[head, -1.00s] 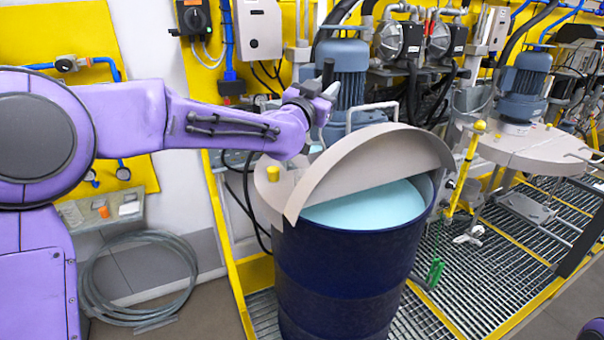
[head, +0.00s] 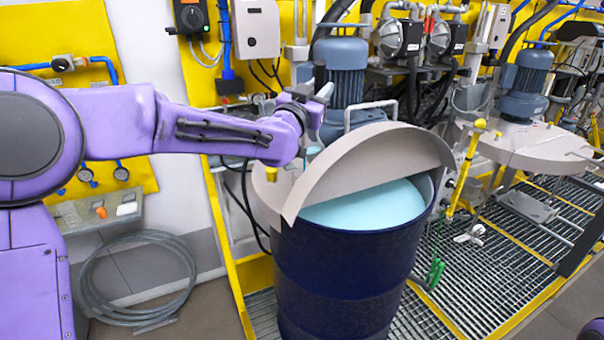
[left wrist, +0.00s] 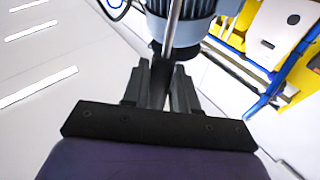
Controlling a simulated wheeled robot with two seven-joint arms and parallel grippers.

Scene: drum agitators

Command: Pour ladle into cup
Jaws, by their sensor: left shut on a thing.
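My left gripper (head: 318,98) is above the back left of an open blue drum (head: 345,265) of pale blue liquid (head: 370,205). The handle also shows between the fingers in the left wrist view (left wrist: 160,82). The ladle's bowl is not visible; the arm and the raised lid hide the space below. I cannot make out the cup with certainty. My right gripper is not in view.
A half-open beige lid (head: 375,155) stands up over the drum beside my left wrist. A blue-grey motor (head: 340,70) stands close behind the gripper. A second lid with a motor (head: 525,145) is at the right. A grey ledge (head: 80,222) holds small items at the left.

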